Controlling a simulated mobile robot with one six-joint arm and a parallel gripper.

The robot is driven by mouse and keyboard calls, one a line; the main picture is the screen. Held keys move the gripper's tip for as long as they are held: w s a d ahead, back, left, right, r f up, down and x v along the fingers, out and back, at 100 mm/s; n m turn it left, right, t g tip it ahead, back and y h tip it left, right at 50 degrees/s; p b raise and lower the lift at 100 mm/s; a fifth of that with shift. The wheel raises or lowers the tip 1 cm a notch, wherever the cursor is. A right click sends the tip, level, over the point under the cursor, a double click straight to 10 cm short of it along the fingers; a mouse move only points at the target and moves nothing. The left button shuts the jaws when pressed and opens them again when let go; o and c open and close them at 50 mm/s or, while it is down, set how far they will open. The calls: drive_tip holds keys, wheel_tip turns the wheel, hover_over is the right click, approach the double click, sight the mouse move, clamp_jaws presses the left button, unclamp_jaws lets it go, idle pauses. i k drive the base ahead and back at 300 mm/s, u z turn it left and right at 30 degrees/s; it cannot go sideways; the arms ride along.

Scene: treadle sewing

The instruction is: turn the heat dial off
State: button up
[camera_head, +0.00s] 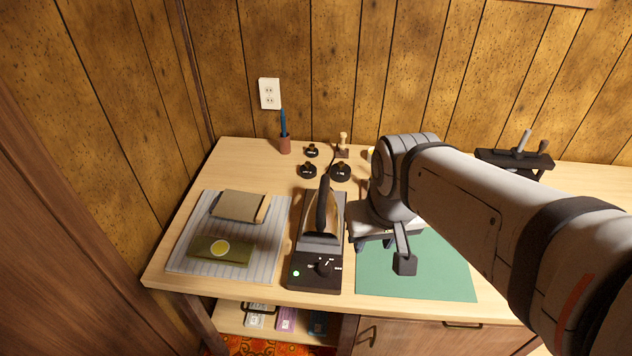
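The heat dial (324,268) is a small dark knob on the sloped black front panel of the iron's base (310,284). Small white marks surround it, too small to read. A green light (296,273) glows on the panel left of the dial. The iron (322,215) rests on this base with its dark handle up. My gripper (375,243) points down, to the right of the iron and farther back than the dial. Its dark fingertips show apart with nothing seen between them. It does not touch the dial.
Left of the base, a striped cloth (180,262) bears folded fabric (238,205) and a green piece (220,250). A green mat (435,275) lies right, partly under my arm. The space in front of the panel is open.

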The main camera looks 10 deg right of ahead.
sight(324, 270)
drive_tip(key=z, duration=0.2)
drive_tip(key=k, duration=0.9)
drive_tip(key=u, duration=0.25)
drive_tip(key=i, duration=0.5)
drive_tip(key=u, duration=0.05)
